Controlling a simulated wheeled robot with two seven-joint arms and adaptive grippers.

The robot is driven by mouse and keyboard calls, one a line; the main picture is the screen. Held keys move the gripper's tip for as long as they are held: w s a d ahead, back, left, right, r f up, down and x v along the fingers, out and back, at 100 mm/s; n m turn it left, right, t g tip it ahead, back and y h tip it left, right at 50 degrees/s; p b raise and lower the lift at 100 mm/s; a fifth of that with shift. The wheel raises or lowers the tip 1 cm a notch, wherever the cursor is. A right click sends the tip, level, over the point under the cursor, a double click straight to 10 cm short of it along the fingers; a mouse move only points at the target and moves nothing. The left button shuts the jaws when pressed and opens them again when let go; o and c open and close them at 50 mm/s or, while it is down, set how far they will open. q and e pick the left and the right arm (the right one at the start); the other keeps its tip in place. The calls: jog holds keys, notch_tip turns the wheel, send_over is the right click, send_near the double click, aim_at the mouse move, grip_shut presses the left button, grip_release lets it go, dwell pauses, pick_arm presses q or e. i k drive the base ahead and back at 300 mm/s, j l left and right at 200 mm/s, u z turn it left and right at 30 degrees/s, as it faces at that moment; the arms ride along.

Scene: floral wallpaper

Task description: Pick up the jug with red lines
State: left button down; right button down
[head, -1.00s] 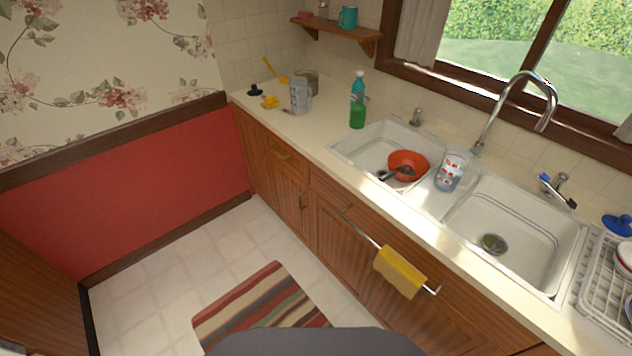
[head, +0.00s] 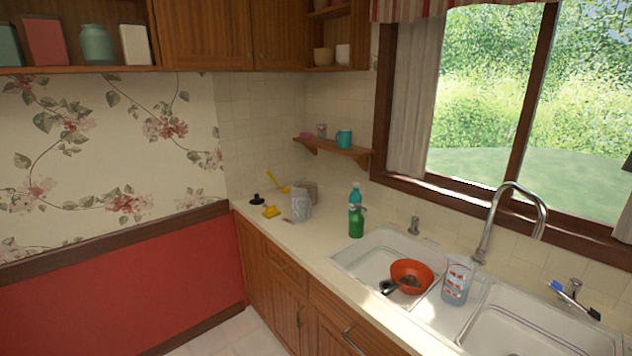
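A clear jug with red markings (head: 457,280) stands upright on the divider between the two sink basins, right of an orange bowl. A second jug, greyish and patterned (head: 300,205), stands on the counter farther back, left of the green bottle; I cannot make out red lines on it. Neither of my grippers shows in the head view, so their state and distance from the jugs are hidden.
The orange bowl (head: 411,276) with a dark utensil sits in the left basin. The faucet (head: 513,205) rises behind the clear jug. The counter (head: 290,236) is bare along its front edge.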

aim_at(460, 273)
jog(key=z, duration=1.45)
